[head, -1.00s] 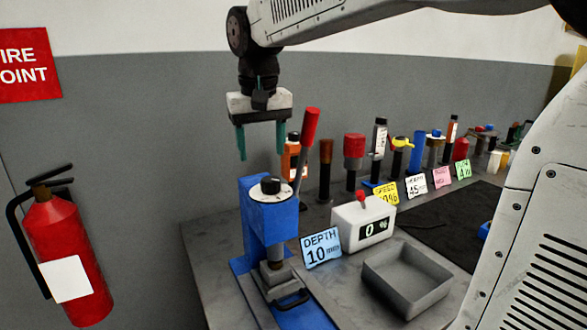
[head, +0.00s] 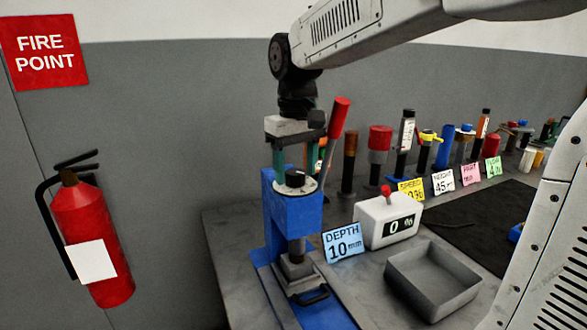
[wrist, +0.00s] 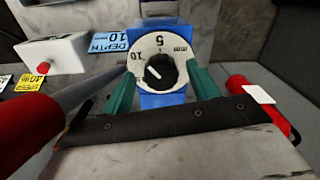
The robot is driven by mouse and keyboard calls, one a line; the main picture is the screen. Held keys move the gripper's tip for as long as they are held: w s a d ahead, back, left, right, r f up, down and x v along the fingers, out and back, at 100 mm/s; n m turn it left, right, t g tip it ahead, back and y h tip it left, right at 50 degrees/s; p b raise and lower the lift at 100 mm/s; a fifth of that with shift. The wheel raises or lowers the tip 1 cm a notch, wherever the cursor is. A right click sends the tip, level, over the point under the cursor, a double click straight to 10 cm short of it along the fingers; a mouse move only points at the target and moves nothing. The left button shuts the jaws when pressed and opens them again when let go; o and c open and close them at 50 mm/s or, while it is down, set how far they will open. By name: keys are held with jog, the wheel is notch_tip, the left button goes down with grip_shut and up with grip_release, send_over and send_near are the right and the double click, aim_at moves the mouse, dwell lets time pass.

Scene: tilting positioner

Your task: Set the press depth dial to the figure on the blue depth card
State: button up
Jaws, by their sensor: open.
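The press (head: 285,215) is blue, with a white dial plate and a black knob (head: 296,178) on top. In the wrist view the dial plate (wrist: 143,45) shows 5 at the top and 10 at the left. A white mark on the knob (wrist: 162,70) lies towards its left side; its exact reading is unclear. The blue depth card (head: 343,244) reads "DEPTH 10 mm". My gripper (head: 294,168) is open, pointing down over the dial. In the wrist view its teal fingers (wrist: 161,88) stand on either side of the knob; contact cannot be told.
A red-handled lever (head: 338,118) rises close beside my gripper. A white display box (head: 388,218) reading 0 % and an empty grey tray (head: 432,282) stand to the right. Several bottles and tools line the back. A fire extinguisher (head: 92,235) is at the left.

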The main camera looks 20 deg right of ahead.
jog(key=shift+f, duration=0.25)
jog(key=shift+c, duration=0.2)
jog(key=c, duration=0.9)
jog(key=shift+n, duration=2.3)
jog(key=shift+c, duration=0.2)
jog(key=o, duration=1)
